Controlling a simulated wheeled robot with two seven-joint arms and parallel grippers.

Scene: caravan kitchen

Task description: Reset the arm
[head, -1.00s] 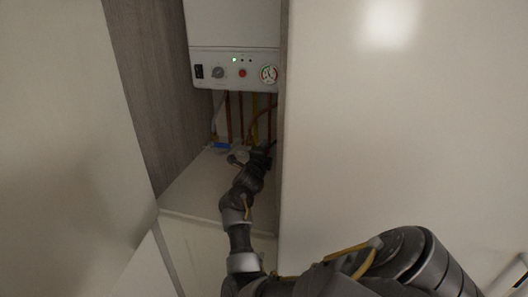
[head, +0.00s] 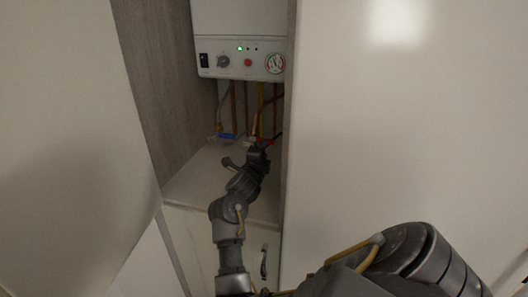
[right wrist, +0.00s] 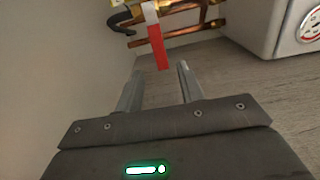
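My right arm reaches from the lower right into the narrow cupboard niche under the boiler. My right gripper (head: 270,144) is near the pipes at the niche's back right, its fingers small and dark in the head view. In the right wrist view the right gripper (right wrist: 160,72) has its two fingers apart, with nothing between them. A red strip (right wrist: 158,48) on the pipework lies just beyond the fingertips. My left gripper is not in view.
The white boiler (head: 240,55) with knob, red button and gauge hangs above. Copper pipes (right wrist: 180,35) and a black lever (right wrist: 121,19) are ahead. A white panel (head: 400,150) stands right of the niche, a grey wood wall (head: 160,90) left. The niche shelf (head: 190,183) is mostly clear.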

